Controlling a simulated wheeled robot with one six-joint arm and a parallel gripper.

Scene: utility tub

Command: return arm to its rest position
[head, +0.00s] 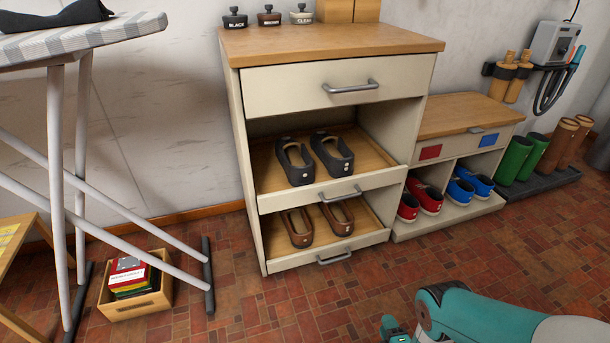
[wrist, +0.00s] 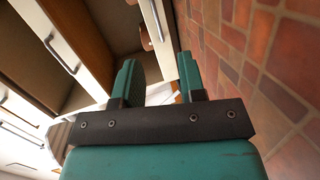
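My gripper (wrist: 158,82) shows in the wrist view with its two teal fingers apart and nothing between them. In the head view my teal arm reaches in from the lower right, low over the tiled floor. The gripper's fingertips are not clearly visible there. The arm is in front of the shoe cabinet (head: 252,190) and apart from it.
The cabinet's two lower drawers stand pulled out, with black shoes (head: 313,158) and brown shoes (head: 316,222). A low bench (head: 470,112) holds red shoes (head: 420,196) and blue shoes (head: 469,186). A crate (head: 135,303) sits under the ironing board (head: 80,40). Floor (head: 345,295) before the cabinet is clear.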

